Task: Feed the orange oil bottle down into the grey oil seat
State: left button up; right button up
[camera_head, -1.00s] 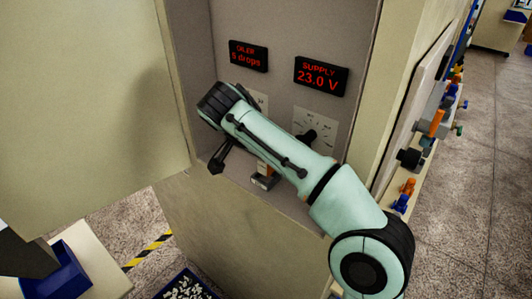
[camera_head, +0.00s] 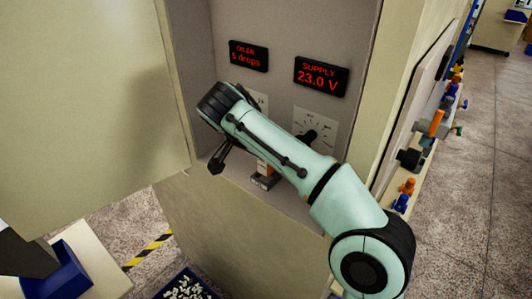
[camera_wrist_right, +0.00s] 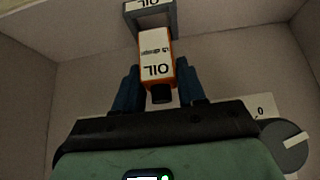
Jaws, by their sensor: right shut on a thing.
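The orange oil bottle (camera_wrist_right: 172,52) has white OIL labels and a black cap, which points toward the camera in the right wrist view. My right gripper (camera_wrist_right: 160,88) is shut on it, with a finger on each side. The grey oil seat (camera_wrist_right: 174,18) is at the far end of the bottle, which overlaps its opening; the exact depth cannot be told. In the head view a bit of the orange bottle (camera_head: 263,167) shows directly above the grey seat (camera_head: 265,182). My right arm hides most of the bottle and gripper there. My left gripper is not in view.
The cabinet recess holds an OILER display (camera_head: 249,56) reading 5 drops and a SUPPLY display (camera_head: 321,76) reading 23.0 V. A dial with a black knob (camera_head: 325,135) is close to my right arm. A large beige panel (camera_head: 85,110) stands at left.

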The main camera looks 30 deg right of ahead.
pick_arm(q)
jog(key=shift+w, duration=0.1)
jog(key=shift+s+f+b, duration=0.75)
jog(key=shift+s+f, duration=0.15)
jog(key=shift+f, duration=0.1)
pick_arm(e)
jog(key=shift+f, duration=1.5)
jog(key=o, duration=1.1)
jog(key=shift+o, duration=0.3)
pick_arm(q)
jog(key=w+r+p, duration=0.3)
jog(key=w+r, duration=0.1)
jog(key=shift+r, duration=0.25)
pick_arm(e)
jog(key=v, duration=1.3)
jog(key=shift+a+r, duration=0.1)
jog(key=shift+a, duration=0.05)
